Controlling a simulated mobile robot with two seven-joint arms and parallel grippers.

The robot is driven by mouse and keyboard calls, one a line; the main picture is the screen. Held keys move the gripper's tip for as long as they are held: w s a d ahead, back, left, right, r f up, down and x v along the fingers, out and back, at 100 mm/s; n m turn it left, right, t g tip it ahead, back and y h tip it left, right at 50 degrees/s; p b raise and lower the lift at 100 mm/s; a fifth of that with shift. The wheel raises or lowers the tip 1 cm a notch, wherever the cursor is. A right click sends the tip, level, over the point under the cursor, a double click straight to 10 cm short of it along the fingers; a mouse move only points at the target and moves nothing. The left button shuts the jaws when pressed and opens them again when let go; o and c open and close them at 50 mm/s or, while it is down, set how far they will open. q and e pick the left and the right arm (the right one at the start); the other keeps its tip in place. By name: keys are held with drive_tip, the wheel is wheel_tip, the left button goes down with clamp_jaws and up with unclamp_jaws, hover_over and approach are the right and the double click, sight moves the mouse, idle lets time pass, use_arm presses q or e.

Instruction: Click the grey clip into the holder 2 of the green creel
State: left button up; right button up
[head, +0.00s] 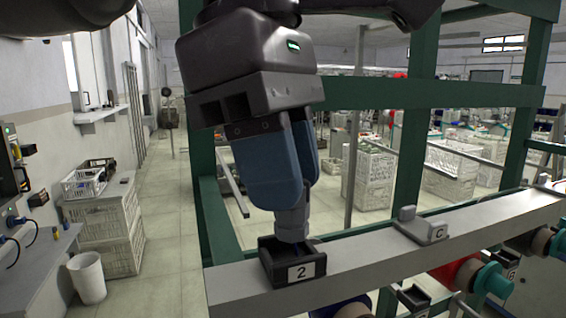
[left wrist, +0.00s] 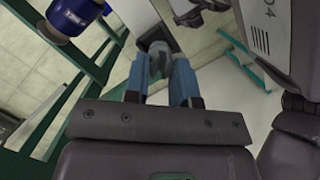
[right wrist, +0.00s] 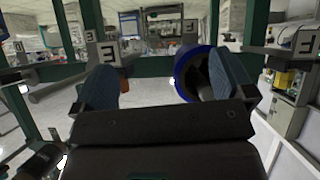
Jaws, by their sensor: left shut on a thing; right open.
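My left gripper (head: 297,180), with blue fingers, points down and is shut on the grey clip (head: 293,222). The clip is upright, and its lower end is at the open top of holder 2 (head: 278,268). Holder 2 is a black box with a white "2" label on the grey rail of the green creel (head: 215,225). I cannot tell how deep the clip sits. The left wrist view shows the clip (left wrist: 158,64) between the fingers, over the dark holder (left wrist: 153,38). My right gripper (right wrist: 165,82) is open, its blue fingers wide apart.
A grey block marked C (head: 422,228) stands on the rail to the right. Spools, one red and teal (head: 490,280), hang below the rail. In the right wrist view, a blue-rimmed spool (right wrist: 188,74) shows beyond the open fingers. White crates (head: 105,230) stand at the left.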

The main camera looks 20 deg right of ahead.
use_arm(q)
drive_tip(key=shift+f+b, duration=0.8)
drive_tip(key=shift+f, duration=0.3)
drive_tip(key=shift+r, duration=0.1)
drive_tip(key=o, duration=0.9)
